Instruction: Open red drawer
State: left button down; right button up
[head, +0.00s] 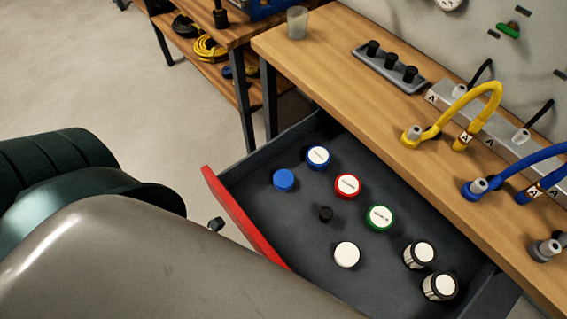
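The red drawer is pulled out from under the wooden workbench, and its dark grey inside is exposed. Its red front panel (241,219) faces the lower left, and its lower part is hidden behind my grey arm link. A small black piece (216,224) shows just outside the red front; I cannot tell whether it is part of a handle or of a gripper. Large parts of my own body fill the lower left. Neither of my grippers can be made out, so any contact with the drawer is hidden.
The drawer holds blue, red, green, white and black caps, including a red-rimmed one (347,186), and two dark cylinders. On the workbench (330,45) are a glass (297,22), a black-knobbed rack (390,67), and yellow (480,95) and blue hoses. Open floor lies at left.

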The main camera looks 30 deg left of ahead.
pick_arm(q)
jog(key=shift+s+a, duration=0.1)
jog(key=shift+s, duration=0.05)
jog(key=c, duration=1.8)
grip_release()
jog(key=shift+c, duration=0.2)
jog(key=shift+a, duration=0.15)
pick_arm(e)
jog(key=shift+f, duration=0.15)
